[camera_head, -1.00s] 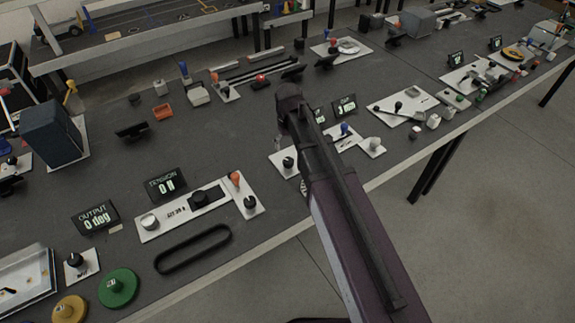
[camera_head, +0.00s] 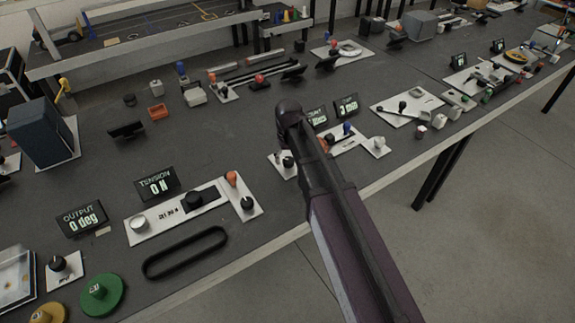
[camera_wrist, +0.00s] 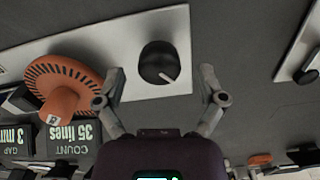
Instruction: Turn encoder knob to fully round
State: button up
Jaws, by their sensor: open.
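A round black knob (camera_wrist: 158,63) with a white pointer line stands on the end of a white plate (camera_wrist: 112,48) in the wrist view. The pointer aims down and to the right. My gripper (camera_wrist: 163,75) is open, with one finger on each side of the knob and a gap to it on both sides. An orange slotted disc (camera_wrist: 62,85) stands left of the knob. A display reading 35 lines (camera_wrist: 72,134) appears upside down. In the head view the knob (camera_head: 287,161) shows left of my arm, which hides my fingers.
A gap display (camera_head: 346,106) stands behind the plate. Another white plate with a black knob (camera_head: 247,203) lies to the left, and a black belt loop (camera_head: 186,252) lies in front of it. Bare grey bench surrounds the knob's end of the plate.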

jog(key=shift+f+b, duration=0.5)
jog(key=shift+f, duration=0.25)
jog(key=c, duration=1.1)
jog(key=shift+a, duration=0.15)
jog(key=shift+c, duration=0.2)
